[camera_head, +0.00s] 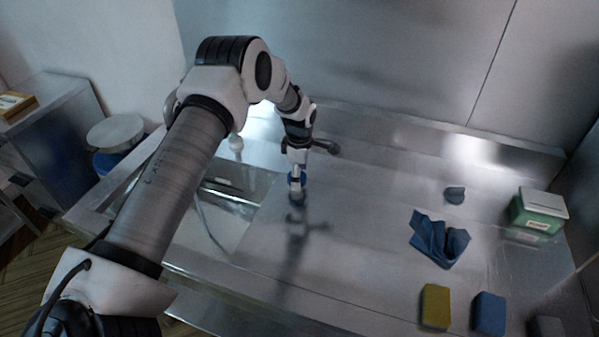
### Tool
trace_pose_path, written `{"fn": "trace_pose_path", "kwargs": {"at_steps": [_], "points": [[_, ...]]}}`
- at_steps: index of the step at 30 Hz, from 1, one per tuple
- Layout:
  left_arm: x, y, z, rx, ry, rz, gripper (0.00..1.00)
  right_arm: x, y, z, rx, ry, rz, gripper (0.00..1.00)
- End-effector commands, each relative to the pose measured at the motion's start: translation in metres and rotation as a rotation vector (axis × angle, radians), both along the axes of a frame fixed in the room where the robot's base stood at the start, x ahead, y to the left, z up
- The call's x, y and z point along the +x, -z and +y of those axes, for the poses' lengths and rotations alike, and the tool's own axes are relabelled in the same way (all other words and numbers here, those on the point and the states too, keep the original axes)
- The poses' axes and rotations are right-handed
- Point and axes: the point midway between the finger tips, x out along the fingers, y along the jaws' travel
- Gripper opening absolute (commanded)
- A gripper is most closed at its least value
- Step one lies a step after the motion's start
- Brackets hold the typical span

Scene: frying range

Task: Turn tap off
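My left arm reaches in from the left and bends down over the steel counter. My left gripper (297,193) hangs at its end with a blue band around it, above the counter just right of the sink. The fingers are too small and dark to tell whether they are open or shut. The sink (222,196) lies partly behind my arm. No tap can be clearly made out. A small white knob-like thing (236,142) shows behind my forearm, and a dark rounded piece (325,147) sticks out right of my wrist. My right gripper is out of view.
A blue cloth (438,240), a yellow sponge (435,306), a blue sponge (488,313) and a green box (538,212) lie on the right of the counter (345,255). A steel wall stands behind. The counter's middle is clear.

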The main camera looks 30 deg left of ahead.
Motion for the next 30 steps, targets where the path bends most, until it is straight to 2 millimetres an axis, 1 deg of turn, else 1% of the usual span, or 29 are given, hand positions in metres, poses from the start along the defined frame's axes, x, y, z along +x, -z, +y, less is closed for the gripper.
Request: {"fn": "trace_pose_path", "kwargs": {"at_steps": [3,4,5,6,8,9,20,26,30], "points": [[0.0001,0.0001,-0.0001,0.000,0.000,0.000,0.82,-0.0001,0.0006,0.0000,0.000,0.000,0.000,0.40],[0.0001,0.0001,-0.0001,0.000,0.000,0.000,0.75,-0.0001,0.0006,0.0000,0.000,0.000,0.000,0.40],[0.0001,0.0000,-0.0001,0.000,0.000,0.000,0.64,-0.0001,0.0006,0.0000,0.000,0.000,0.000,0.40],[0.0001,0.0000,-0.0001,0.000,0.000,0.000,0.50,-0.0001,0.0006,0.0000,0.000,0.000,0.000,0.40],[0.0000,0.0000,0.0000,0.000,0.000,0.000,0.29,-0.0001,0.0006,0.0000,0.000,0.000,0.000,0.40],[0.0000,0.0000,0.0000,0.000,0.000,0.000,0.22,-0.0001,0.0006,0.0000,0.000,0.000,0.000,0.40],[-0.0005,0.0006,-0.0001,0.000,0.023,0.001,0.22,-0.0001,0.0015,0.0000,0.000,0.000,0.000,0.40],[-0.0012,0.0011,-0.0002,-0.001,0.106,0.002,0.22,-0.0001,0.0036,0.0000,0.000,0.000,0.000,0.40],[-0.0020,0.0012,-0.0004,-0.002,0.201,0.002,0.22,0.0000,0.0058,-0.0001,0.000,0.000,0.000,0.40]]}}
